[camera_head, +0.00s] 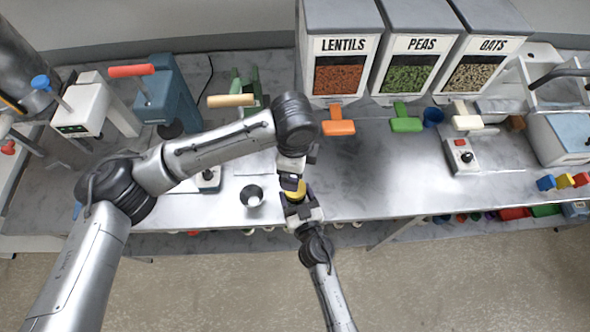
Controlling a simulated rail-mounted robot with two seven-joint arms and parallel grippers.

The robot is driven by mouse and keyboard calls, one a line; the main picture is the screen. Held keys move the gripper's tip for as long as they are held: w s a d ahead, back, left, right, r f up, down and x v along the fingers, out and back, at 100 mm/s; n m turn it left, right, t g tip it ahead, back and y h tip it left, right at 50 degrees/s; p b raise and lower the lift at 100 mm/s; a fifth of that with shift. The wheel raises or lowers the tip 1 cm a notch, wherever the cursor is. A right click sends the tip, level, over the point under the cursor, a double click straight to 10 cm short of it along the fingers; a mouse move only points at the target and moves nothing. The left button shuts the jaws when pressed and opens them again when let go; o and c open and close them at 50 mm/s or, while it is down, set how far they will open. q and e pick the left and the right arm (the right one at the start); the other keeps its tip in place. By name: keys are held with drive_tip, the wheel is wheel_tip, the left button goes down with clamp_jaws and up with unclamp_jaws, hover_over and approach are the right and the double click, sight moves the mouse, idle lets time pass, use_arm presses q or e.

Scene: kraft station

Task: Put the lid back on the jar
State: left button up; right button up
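A small yellow round thing, apparently the lid (295,192), shows at the front edge of the counter, between my two grippers. My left gripper (292,183) points down right above it. My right gripper (298,205) reaches up from below, just under the yellow piece. A dark purple bit shows beside the yellow, possibly part of the jar; the grippers hide most of it. I cannot tell whether lid and jar touch, or whether either gripper's fingers are closed.
A grey metal cup (251,196) stands left of the grippers. Dispensers of lentils (340,75), peas (408,78) and oats (468,78) stand at the back. A blue press (168,92) and a white press (85,108) stand at the left.

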idle(0.4)
drive_tip(key=o, duration=1.8)
drive_tip(key=shift+s, duration=0.1)
drive_tip(key=v, duration=1.3)
drive_tip(key=shift+s+b, duration=0.3)
drive_tip(key=shift+b, duration=0.05)
drive_tip(key=shift+d, duration=0.1)
